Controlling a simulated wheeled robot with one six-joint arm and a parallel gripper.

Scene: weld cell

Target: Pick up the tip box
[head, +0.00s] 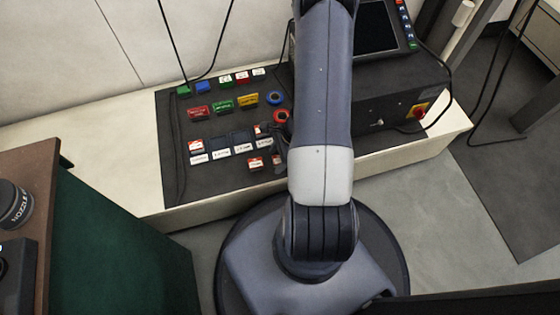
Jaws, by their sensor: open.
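Several small red-and-white boxes lie on the dark mat (172,128) on the bench, and I cannot tell which is the tip box. One small red-and-white box (196,146) is at the left of the front rows. Another small red-and-white box (256,163) is at the front, left of my arm. A third (262,130) is farther back, close to the arm and beside dark shapes I cannot make out. My arm stands upright across the middle and hides part of the mat. My gripper cannot be made out.
Red, green and yellow boxes (223,105) stand in rows behind, near a blue ring (275,97) and a red ring (281,117). A black machine (395,95) fills the bench's right. A green-sided cabinet (115,245) is at front left. Floor (440,225) is clear at right.

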